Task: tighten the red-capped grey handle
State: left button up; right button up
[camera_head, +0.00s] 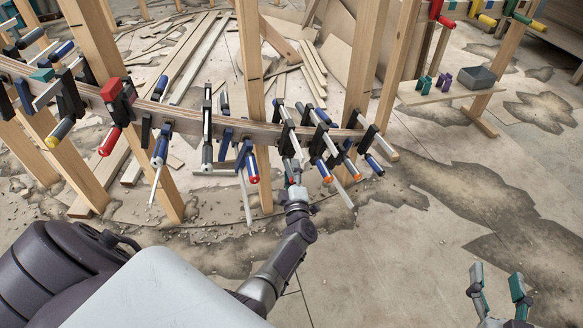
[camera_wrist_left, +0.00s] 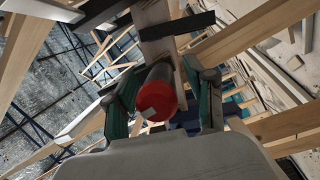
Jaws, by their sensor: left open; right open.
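In the left wrist view, a grey handle with a red cap (camera_wrist_left: 160,102) lies between the two teal-padded fingers of my left gripper (camera_wrist_left: 160,88), its capped end facing the camera. The fingers stand on both sides of it, and a gap shows at least on the left side. In the head view, my left gripper (camera_head: 291,170) is open at the curved stringer (camera_head: 240,131), low among the clamps; it and the neighbouring clamps mostly hide the handle there. My right gripper (camera_head: 497,291) is open and empty at the bottom right, above the floor.
Several clamps with blue, red and orange-capped handles crowd the stringer on both sides, including a blue one (camera_head: 251,168) close left. Upright wooden posts (camera_head: 252,60) stand behind. A low bench (camera_head: 450,88) holds small blocks and a grey box (camera_head: 478,78). The right floor is clear.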

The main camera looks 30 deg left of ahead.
pick_arm(q)
jog(key=v, duration=0.5)
jog(key=shift+s+d, duration=0.2)
jog(key=shift+s, duration=0.1)
